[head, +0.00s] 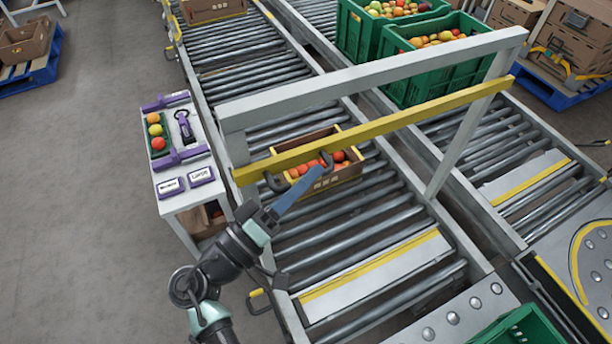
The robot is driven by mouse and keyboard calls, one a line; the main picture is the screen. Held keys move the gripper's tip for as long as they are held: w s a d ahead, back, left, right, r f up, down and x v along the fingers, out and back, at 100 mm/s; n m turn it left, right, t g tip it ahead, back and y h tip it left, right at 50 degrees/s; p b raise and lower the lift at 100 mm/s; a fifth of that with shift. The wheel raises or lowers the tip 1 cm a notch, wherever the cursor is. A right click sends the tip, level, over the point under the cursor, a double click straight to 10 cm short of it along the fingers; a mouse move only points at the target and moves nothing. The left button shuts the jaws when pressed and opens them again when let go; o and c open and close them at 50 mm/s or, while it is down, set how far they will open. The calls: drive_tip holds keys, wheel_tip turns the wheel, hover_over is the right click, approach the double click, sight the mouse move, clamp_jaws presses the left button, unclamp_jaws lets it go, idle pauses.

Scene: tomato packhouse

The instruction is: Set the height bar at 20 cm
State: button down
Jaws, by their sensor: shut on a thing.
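The height bar is the long yellow bar (400,120), slanting across the conveyor between the two posts of a grey frame (370,78), just below its top beam. Two dark hook-shaped handles hang from the bar, the left handle (273,183) free and the right handle (327,158) at the end of my arm. My gripper (322,170), with a long blue end, reaches up from the lower left and appears shut on the right handle. The exact contact is too small to see clearly. No height scale is readable.
A cardboard crate of tomatoes (348,175) stands on the rollers beneath the bar. At left, a white stand (178,208) carries purple tools, labels and a tray of coloured fruit. Green crates (432,88) stand on the conveyor behind. A yellow-striped plate (370,272) lies nearer me.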

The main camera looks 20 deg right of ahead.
drive_tip(key=shift+f, duration=0.1)
idle(0.8)
wheel_tip(320, 180, down, 30)
drive_tip(key=b, duration=3)
drive_tip(key=shift+f, duration=0.25)
drive_tip(key=c, duration=1)
unclamp_jaws()
drive_tip(key=shift+o, duration=0.6)
drive_tip(key=shift+a, duration=0.1)
drive_tip(key=v, duration=1.2)
drive_tip(key=shift+s+a+p, duration=0.15)
drive_tip(key=shift+a+p, duration=0.2)
drive_tip(key=shift+a, duration=0.05)
